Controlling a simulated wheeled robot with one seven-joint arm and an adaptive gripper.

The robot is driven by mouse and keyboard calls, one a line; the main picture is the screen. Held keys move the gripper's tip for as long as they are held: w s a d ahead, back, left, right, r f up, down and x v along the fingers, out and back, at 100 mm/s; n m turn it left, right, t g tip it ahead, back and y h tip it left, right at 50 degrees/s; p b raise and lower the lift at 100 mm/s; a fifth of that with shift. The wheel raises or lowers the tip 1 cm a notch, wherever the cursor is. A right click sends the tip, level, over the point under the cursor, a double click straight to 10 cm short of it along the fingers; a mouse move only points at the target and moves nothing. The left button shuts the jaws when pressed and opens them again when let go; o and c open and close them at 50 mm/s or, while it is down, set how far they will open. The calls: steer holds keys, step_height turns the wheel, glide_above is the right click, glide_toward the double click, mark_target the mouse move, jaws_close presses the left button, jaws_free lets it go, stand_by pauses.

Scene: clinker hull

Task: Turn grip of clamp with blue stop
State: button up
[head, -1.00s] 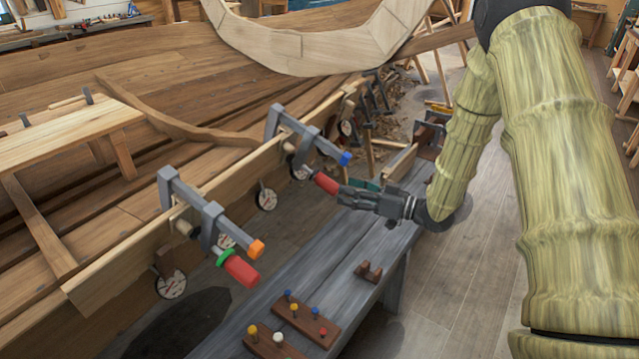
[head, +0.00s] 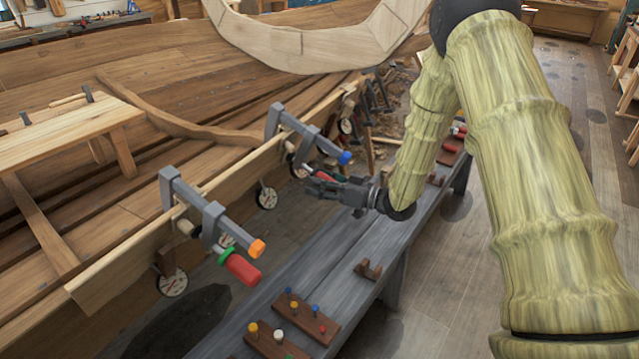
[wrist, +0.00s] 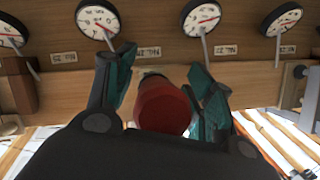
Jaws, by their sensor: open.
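The clamp with the blue stop (head: 344,158) grips the plank edge in the middle of the head view. Its red grip is mostly hidden behind my gripper there. In the wrist view the red grip (wrist: 163,106) points toward the camera, between the fingers. My gripper (head: 312,186) is open, its green-padded fingers (wrist: 168,82) on either side of the red grip. I cannot tell whether either finger touches it. A second clamp, with an orange stop (head: 257,248) and a red grip (head: 241,269), is nearer, at the left.
Dial gauges (head: 266,198) hang along the plank (head: 125,262), and several show in the wrist view (wrist: 97,18). Below is a grey bench (head: 340,268) with a peg board (head: 306,318) and a small wooden block (head: 368,269). Further clamps stand beyond.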

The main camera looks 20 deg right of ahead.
steer(key=c, duration=1)
steer(key=shift+w+d+f+n+t+h+b, duration=0.1)
steer(key=shift+f+n+t+h+b, duration=0.1)
steer(key=shift+n+t+h+b, duration=0.8)
steer(key=shift+w+d+n+t+h+b, duration=0.1)
steer(key=shift+n+t+h+b, duration=0.25)
steer(key=shift+n+b, duration=0.45)
steer(key=shift+d+r+n+t+h+b, duration=0.1)
steer(key=shift+r+n+t+h+b, duration=0.1)
steer(key=shift+n+t+h+b, duration=0.35)
steer(key=shift+w, duration=0.1)
steer(key=o, duration=1)
